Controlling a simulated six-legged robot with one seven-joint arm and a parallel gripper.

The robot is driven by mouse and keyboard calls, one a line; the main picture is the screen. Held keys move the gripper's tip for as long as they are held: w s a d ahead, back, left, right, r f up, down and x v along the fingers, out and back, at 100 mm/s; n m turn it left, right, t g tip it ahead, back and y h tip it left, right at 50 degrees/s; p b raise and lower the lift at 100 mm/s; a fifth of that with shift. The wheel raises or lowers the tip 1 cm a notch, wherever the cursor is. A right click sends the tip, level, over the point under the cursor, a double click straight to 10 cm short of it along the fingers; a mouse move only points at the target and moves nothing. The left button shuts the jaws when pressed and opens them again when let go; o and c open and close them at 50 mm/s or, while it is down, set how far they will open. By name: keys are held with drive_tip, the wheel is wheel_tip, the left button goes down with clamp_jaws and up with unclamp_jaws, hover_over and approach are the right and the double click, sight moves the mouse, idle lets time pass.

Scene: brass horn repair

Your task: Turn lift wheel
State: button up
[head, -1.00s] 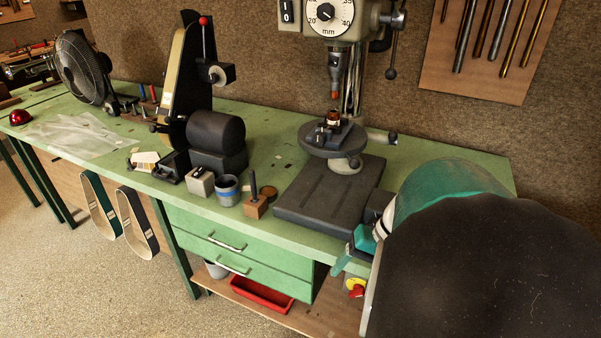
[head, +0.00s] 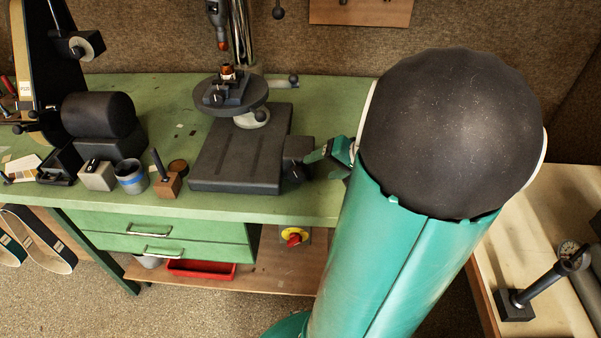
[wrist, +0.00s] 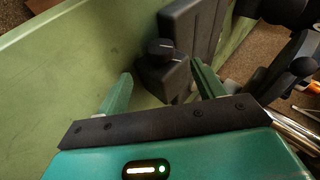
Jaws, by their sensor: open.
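The drill press's round table (head: 258,96) stands over its dark base plate (head: 215,180) on the green bench. A dark block with a black knob or wheel (head: 296,160) sits at the plate's right side, partly hidden by my gripper. In the wrist view the black knob (wrist: 160,47) tops this block, ahead of and between my fingers. My gripper (head: 316,160) is open, just right of the block. In the wrist view its fingers (wrist: 163,80) are spread, with nothing held between them. I cannot tell whether a finger touches the block.
A crank with a dark knob (head: 293,79) projects right of the round table. A wooden block with a peg (head: 167,184) and a blue-grey tin (head: 130,178) stand to the left. A red and yellow switch (head: 293,238) is below the bench. A dial gauge stand (head: 515,303) is at right.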

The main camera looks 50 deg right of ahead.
sight(303, 173)
drive_tip(key=x, duration=0.9)
drive_tip(key=shift+w+f, duration=0.25)
drive_tip(key=c, duration=1)
